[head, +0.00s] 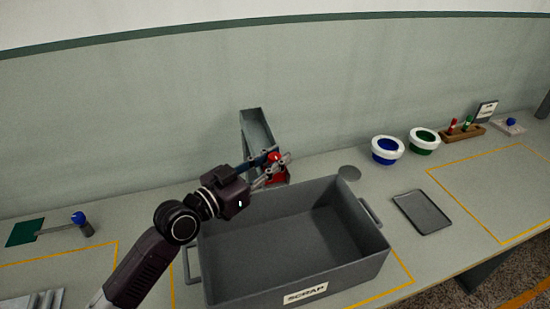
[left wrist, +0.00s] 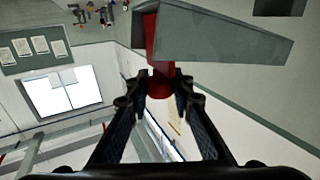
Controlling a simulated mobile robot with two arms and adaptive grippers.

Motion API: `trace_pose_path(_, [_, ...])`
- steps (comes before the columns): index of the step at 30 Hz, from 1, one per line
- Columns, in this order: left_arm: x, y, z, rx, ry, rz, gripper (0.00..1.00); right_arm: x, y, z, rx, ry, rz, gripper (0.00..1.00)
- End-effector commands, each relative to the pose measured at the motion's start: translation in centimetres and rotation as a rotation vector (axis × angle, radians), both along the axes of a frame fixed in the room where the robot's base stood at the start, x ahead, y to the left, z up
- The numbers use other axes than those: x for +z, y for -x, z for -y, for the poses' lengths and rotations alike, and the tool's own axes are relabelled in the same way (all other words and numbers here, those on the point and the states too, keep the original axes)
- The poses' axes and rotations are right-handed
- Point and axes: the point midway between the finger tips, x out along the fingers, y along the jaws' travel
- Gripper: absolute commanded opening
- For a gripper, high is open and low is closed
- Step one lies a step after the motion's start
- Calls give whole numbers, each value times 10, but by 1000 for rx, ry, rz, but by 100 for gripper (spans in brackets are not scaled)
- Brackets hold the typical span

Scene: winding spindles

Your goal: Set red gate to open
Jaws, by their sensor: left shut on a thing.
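The red gate (head: 275,157) is at the lower end of a grey chute (head: 256,128), just behind the scrap bin in the head view. In the left wrist view, a red part of the gate (left wrist: 159,50) runs down from the grey chute (left wrist: 220,38) to a round red end between my fingertips. My left gripper (head: 272,172) is shut on this red part; it also shows in the left wrist view (left wrist: 159,88). The fingers partly hide the gate in the head view, and I cannot tell its setting. My right gripper is not in view.
A large grey scrap bin (head: 218,248) stands in front of the chute, under my left gripper. To the right are blue (head: 387,150) and green (head: 424,141) ringed cups, a dark tray (head: 421,211) and a wooden rack (head: 463,134). A blue-knobbed lever (head: 79,219) is at the left.

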Motion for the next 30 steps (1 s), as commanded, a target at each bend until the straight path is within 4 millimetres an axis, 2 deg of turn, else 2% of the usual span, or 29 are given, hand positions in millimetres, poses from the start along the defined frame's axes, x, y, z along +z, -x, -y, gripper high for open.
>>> trace_pose_path(2, [3,0,0,0,-1,1,0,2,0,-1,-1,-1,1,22])
trace_pose_path(9, [41,0,0,0,-2,5,0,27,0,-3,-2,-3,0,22])
trace_pose_path(12, [50,0,0,0,-1,3,0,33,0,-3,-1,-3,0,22])
trace_pose_path(23, [53,0,0,0,1,2,0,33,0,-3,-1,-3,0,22])
trace_pose_path(24, [53,0,0,0,1,2,22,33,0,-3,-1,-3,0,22])
trace_pose_path(29, [53,0,0,0,1,2,40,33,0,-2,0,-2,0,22])
trace_pose_path(30, [53,0,0,0,1,2,40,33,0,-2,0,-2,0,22])
